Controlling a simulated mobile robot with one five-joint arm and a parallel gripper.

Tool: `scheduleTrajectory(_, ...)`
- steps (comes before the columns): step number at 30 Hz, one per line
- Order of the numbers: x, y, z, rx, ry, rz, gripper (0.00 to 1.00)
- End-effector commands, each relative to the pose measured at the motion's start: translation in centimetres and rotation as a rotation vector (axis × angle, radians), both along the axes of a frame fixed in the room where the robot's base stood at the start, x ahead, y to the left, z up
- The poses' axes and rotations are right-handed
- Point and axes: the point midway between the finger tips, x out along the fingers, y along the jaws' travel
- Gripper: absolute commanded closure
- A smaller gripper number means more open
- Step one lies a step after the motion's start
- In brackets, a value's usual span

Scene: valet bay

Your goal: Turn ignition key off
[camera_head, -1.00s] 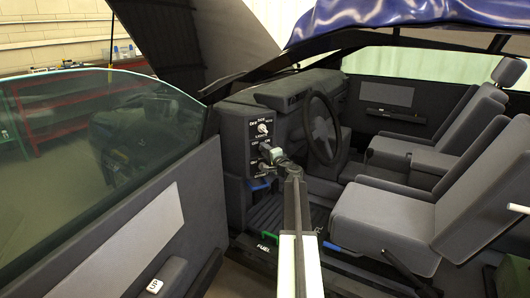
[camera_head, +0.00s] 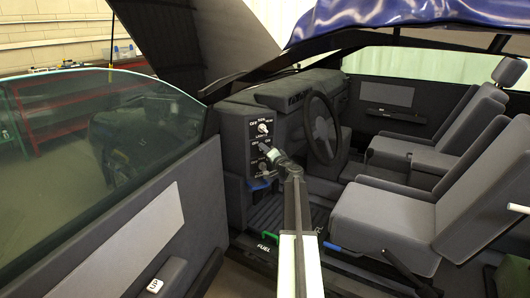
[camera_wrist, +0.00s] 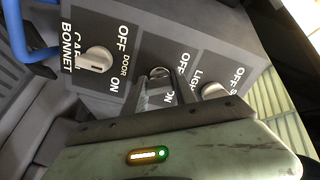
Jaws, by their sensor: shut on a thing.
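The dark dashboard control panel (camera_head: 259,145) faces me left of the steering wheel. My gripper (camera_head: 271,154) reaches its lower middle part.
A white knob (camera_wrist: 97,58) marked DOOR and CAB sits left of my gripper in the wrist view. A blue handle (camera_wrist: 20,40) is at upper left. The steering wheel (camera_head: 321,128) and seats lie right.

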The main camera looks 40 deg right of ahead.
Motion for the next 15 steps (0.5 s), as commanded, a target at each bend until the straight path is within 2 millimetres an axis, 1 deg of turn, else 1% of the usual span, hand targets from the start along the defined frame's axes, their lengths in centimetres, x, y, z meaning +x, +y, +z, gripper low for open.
scheduleTrajectory(5,-0.1,-0.01,-0.06,-0.002,0.002,0.0,1.0)
scheduleTrajectory(6,-0.1,-0.01,-0.06,-0.003,0.002,-0.001,0.59)
scheduleTrajectory(7,-0.09,-0.02,-0.05,-0.002,0.001,-0.001,0.51)
scheduleTrajectory(8,-0.08,-0.02,-0.05,-0.002,0.001,-0.001,0.45)
scheduleTrajectory(15,-0.04,-0.03,-0.02,0.0,0.001,-0.001,0.45)
